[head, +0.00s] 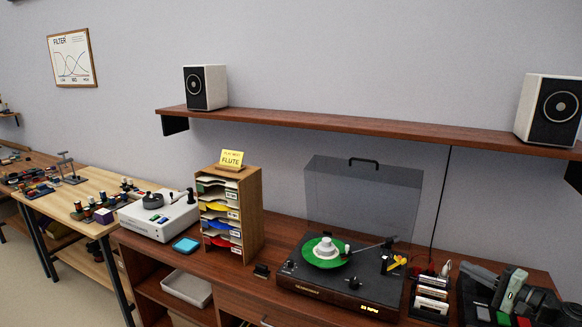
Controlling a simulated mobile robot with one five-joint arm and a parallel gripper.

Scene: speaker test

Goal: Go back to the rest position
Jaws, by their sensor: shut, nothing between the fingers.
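My gripper is not clearly seen in the head view. A grey-and-black mechanism (510,287) stands at the lower right, and I cannot tell what it is. The task names no object.
A turntable (300,283) with a green-labelled disc and raised clear lid, a wooden sorter (250,210) and a white device (160,218) stand on the brown bench. A small rack (431,295) is right of the turntable. Speakers (205,88) (550,108) stand on the shelf (330,128) above.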

